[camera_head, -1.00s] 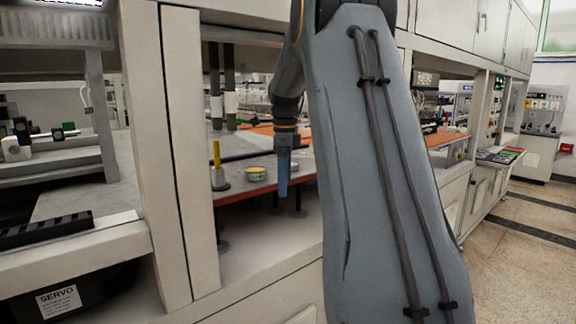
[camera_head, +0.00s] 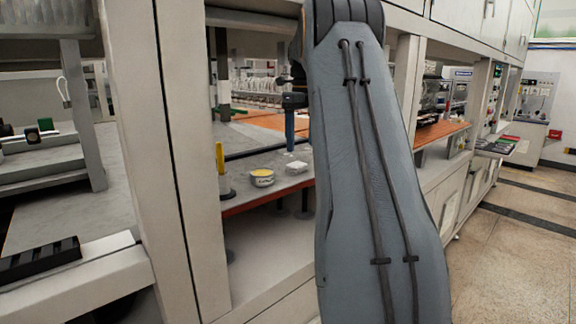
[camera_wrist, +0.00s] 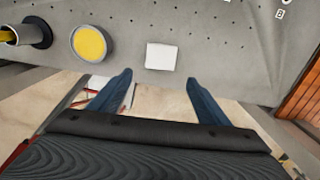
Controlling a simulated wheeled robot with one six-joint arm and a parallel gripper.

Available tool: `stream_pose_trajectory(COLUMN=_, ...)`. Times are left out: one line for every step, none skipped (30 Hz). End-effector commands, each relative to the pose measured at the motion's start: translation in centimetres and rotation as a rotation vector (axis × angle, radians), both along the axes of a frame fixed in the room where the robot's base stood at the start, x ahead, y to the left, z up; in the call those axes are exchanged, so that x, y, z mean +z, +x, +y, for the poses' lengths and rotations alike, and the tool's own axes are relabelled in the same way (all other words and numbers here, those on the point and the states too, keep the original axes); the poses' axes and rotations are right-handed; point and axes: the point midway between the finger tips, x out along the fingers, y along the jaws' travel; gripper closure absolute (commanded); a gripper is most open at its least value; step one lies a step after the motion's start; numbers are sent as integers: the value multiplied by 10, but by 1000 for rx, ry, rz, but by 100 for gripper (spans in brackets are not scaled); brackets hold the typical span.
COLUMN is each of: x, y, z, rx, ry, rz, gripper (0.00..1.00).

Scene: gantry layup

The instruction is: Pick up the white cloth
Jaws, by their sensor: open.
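The white cloth (camera_wrist: 161,57) shows as a small white square on the grey perforated bench top in the wrist view. In the head view the cloth (camera_head: 296,166) is a small white patch near the bench's front edge, right of the yellow tin. My gripper (camera_wrist: 158,82) has its two blue fingers spread apart with nothing between them. In the wrist view the cloth lies ahead of the fingertips, roughly centred between them. In the head view my gripper (camera_head: 290,148) points down above and behind the cloth, and my arm hides part of the bench.
A round tin with yellow contents (camera_head: 262,178) stands left of the cloth. A yellow-handled tool in a dark holder (camera_head: 221,170) is further left. A pale upright post (camera_head: 187,150) stands at the left of the bench opening. Orange boards (camera_head: 262,122) lie further back.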

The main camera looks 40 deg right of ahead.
Motion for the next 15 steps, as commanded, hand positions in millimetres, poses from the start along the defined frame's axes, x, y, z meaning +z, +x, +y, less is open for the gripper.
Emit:
stream_pose_trajectory(x=-1, y=1, z=1, rx=-2, ry=0, rz=1, gripper=30)
stream_pose_trajectory(x=-2, y=1, z=1, rx=-2, ry=1, rz=1, gripper=30)
stream_pose_trajectory(x=-5, y=2, z=3, rx=0, ry=1, rz=1, gripper=30)
stream_pose_trajectory(x=-8, y=3, z=4, rx=2, ry=1, rz=1, gripper=30)
stream_pose_trajectory(x=-11, y=4, z=6, rx=4, ry=1, rz=2, gripper=30)
stream_pose_trajectory(x=-15, y=5, z=8, rx=7, ry=1, rz=2, gripper=30)
stream_pose_trajectory(x=-18, y=6, z=9, rx=9, ry=1, rz=1, gripper=30)
stream_pose_trajectory(x=-21, y=6, z=10, rx=10, ry=1, rz=1, gripper=30)
stream_pose_trajectory(x=-24, y=7, z=10, rx=12, ry=1, rz=1, gripper=30)
stream_pose_trajectory(x=-27, y=7, z=11, rx=13, ry=1, rz=1, gripper=30)
stream_pose_trajectory(x=-29, y=7, z=11, rx=13, ry=1, rz=1, gripper=30)
stream_pose_trajectory(x=-33, y=7, z=11, rx=14, ry=1, rz=2, gripper=30)
stream_pose_trajectory(x=-36, y=8, z=11, rx=14, ry=2, rz=2, gripper=30)
stream_pose_trajectory(x=-40, y=7, z=11, rx=14, ry=3, rz=3, gripper=30)
stream_pose_trajectory(x=-45, y=8, z=10, rx=14, ry=2, rz=3, gripper=30)
